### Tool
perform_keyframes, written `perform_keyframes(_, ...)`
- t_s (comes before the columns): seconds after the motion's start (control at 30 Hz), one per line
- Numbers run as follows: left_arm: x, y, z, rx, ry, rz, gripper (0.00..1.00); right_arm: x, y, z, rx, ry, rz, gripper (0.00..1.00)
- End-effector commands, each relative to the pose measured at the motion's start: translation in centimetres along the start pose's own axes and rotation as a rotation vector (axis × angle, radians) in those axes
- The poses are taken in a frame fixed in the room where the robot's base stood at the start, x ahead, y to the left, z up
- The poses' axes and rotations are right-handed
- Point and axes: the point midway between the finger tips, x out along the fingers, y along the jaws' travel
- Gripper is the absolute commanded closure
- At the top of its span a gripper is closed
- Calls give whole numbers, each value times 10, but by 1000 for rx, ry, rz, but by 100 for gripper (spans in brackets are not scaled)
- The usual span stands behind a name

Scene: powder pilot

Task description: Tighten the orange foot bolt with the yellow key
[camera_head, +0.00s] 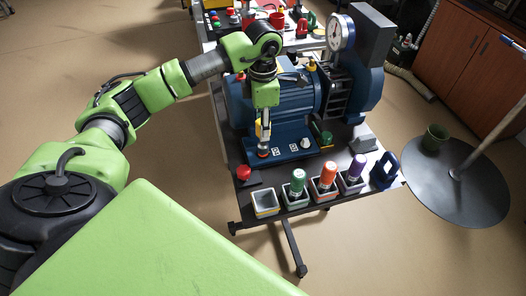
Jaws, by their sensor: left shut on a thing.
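My left gripper (265,118) points down over the front of the blue motor (290,100). It is shut on the yellow key (259,129), which shows as a small yellow part beside the fingers. A grey shaft runs down from it to the orange foot bolt (263,153) on the blue base plate (290,153). The key's lower end appears to be at the bolt; whether it is seated on it cannot be told. My right gripper is not in view.
Small bins with a green bottle (298,182), an orange bottle (328,175) and a purple bottle (354,169) line the cart's front edge, beside an empty bin (265,203). A red button (244,172) stands left.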

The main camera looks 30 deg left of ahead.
Motion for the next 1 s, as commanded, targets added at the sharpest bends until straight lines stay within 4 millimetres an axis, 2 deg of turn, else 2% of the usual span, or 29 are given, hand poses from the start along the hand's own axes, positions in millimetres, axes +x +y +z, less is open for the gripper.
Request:
perform_keyframes(0.37, 1, 0, 0, 0, -1, 1, 100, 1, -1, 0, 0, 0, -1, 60)
perform_keyframes(0.9, 11, 0, 0, 0, -1, 1, 100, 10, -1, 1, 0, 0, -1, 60)
perform_keyframes(0.93, 10, 0, 0, 0, -1, 1, 64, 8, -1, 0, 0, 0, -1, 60)
perform_keyframes(1.0, 10, 0, 0, 0, -1, 1, 52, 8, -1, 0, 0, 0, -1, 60)
